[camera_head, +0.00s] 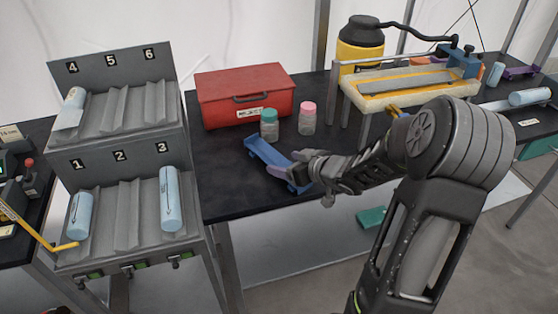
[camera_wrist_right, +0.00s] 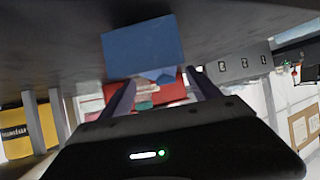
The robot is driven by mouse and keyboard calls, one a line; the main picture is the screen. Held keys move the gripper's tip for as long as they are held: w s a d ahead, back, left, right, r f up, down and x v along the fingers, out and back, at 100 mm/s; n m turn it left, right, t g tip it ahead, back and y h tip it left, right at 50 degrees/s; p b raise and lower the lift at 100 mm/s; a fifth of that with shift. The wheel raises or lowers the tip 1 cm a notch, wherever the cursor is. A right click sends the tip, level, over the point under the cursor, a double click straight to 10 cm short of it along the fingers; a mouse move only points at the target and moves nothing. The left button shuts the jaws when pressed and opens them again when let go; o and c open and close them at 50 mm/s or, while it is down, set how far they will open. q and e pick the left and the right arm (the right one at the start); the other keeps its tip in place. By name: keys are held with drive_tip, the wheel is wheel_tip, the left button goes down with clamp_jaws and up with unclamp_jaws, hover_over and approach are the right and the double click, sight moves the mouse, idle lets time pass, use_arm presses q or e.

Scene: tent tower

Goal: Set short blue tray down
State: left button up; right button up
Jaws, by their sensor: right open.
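The short blue tray (camera_head: 266,152) is on the black table (camera_head: 228,184), near its front edge and in front of the red box. It lies at a slant, and its near end is partly hidden by my right gripper (camera_head: 298,172). In the right wrist view the tray (camera_wrist_right: 142,46) shows as a blue panel just beyond the fingertips of my right gripper (camera_wrist_right: 163,88). The two fingers are apart, with a gap between them. I cannot tell whether a finger still touches the tray. My left gripper is in neither view.
A red box (camera_head: 222,98), a teal-lidded jar (camera_head: 269,129) and a pink-lidded jar (camera_head: 307,122) stand behind the tray. A grey numbered rack (camera_head: 99,165) holding several light-blue rolls stands to the left. Bare table lies left of the tray.

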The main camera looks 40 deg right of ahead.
drive_tip(key=p+v, duration=0.1)
drive_tip(key=v, duration=0.6)
idle(0.5)
